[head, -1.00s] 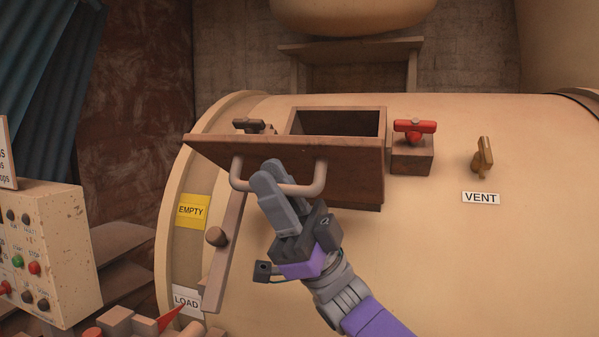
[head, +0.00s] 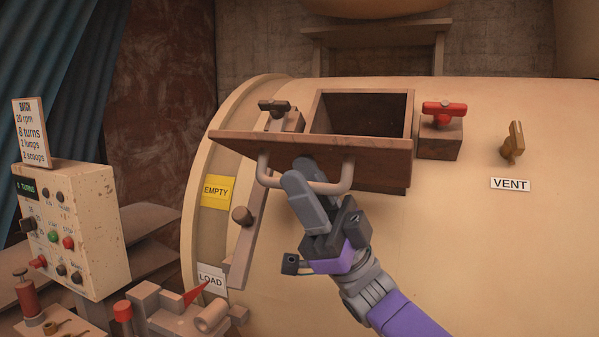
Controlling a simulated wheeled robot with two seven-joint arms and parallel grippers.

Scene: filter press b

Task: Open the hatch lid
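The hatch lid (head: 265,144) is a brown board with a pale U-shaped handle (head: 328,187) on its front. It is tilted outward, away from the top of the hatch box (head: 409,117), and the dark opening shows behind it. My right gripper (head: 298,174) reaches up from the lower right. One finger is in front of the handle bar and the other partly behind it, so it appears shut on the handle. The far finger is mostly hidden. My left gripper is not in view.
A dark clamp knob (head: 273,106) and a red one (head: 445,109) flank the box. A brass vent valve (head: 513,142) is on the right of the drum. A lever (head: 242,215) runs down at the left. A control panel (head: 85,215) stands at far left.

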